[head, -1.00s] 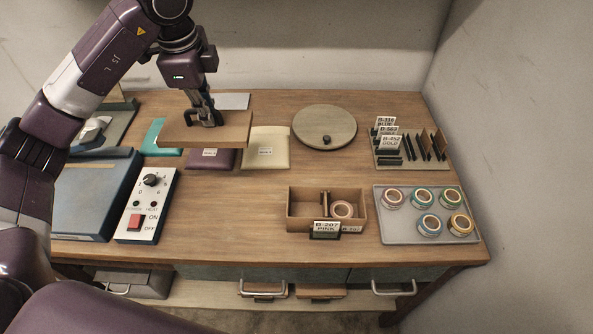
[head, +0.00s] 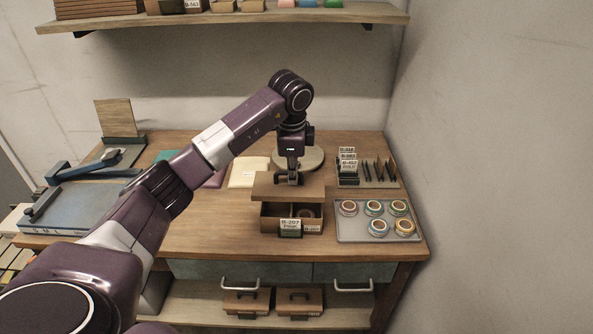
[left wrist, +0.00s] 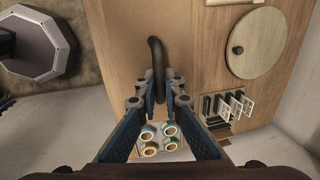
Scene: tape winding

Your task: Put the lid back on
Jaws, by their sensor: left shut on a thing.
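My left gripper (head: 290,182) is shut on the dark handle of the flat wooden lid (head: 265,187). In the left wrist view the fingers (left wrist: 160,88) close around the curved black handle (left wrist: 155,52), and the lid (left wrist: 118,50) fills the middle. The lid is roughly level over the back part of the open wooden box (head: 270,224). I cannot tell whether the lid touches the box. My right gripper is not in view.
A grey tray (head: 345,233) with several tape rolls stands right of the box. Behind it is a rack (head: 375,183) with label cards. A round board (head: 313,158) lies behind the lid.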

